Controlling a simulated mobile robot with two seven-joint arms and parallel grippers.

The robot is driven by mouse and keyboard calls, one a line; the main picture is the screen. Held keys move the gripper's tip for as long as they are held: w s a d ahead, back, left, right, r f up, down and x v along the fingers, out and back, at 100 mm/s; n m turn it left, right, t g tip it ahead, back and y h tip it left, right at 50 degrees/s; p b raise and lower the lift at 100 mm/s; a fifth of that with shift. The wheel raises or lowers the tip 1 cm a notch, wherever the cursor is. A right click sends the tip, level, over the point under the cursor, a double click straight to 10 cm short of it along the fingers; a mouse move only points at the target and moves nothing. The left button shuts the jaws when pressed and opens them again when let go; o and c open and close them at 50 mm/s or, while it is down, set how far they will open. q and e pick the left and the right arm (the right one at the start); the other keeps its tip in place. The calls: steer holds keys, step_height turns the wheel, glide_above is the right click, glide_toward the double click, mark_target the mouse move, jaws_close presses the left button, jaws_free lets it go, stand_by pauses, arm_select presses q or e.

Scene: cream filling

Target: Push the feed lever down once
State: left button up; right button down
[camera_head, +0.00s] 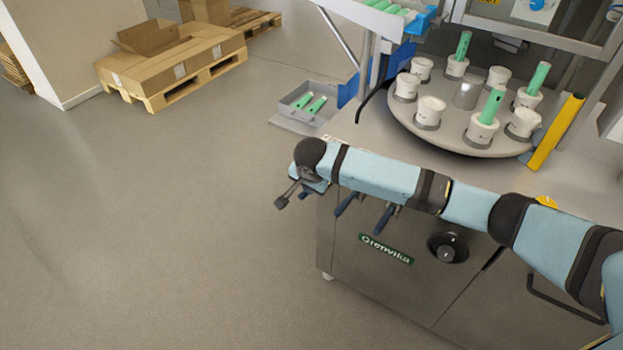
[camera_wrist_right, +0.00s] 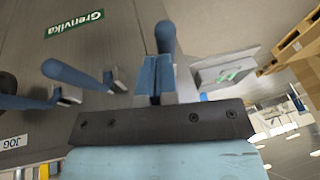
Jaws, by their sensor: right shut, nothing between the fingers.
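Blue-handled levers stick out from the machine's front. In the right wrist view there is one lever (camera_wrist_right: 165,38) just beyond my fingertips, a second (camera_wrist_right: 76,76) left of it, and a third (camera_wrist_right: 24,101) at the left edge. In the head view two levers (camera_head: 346,205) (camera_head: 383,219) show below my right arm. I cannot read which one is the feed lever. My right gripper (camera_wrist_right: 155,70) is shut and empty, its tips close to the nearest lever; I cannot tell whether they touch. In the head view my own arm mostly hides it. My left gripper is not in view.
The steel machine carries a Grenvika plate (camera_head: 386,249) and a black knob (camera_head: 447,247). A turntable (camera_head: 420,128) with white cups and green tubes stands behind my arm. A grey bin (camera_head: 310,101) is at the back. Open floor lies to the left.

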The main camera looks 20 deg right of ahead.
arm_select(q)
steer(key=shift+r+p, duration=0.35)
steer(key=shift+p, duration=0.1)
arm_select(e)
steer(key=shift+s, duration=0.1)
arm_select(q)
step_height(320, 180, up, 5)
steer(key=p, duration=0.7)
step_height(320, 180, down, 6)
steer(key=b, duration=0.9)
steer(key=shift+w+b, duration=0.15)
steer(key=shift+b, duration=0.15)
arm_select(e)
step_height(320, 180, down, 10)
steer(key=s+a+n+t+h, duration=0.1)
steer(key=a+t+h, duration=0.1)
steer(key=t+h, duration=0.4)
steer(key=shift+s+h, duration=0.2)
steer(key=shift+h, duration=0.4)
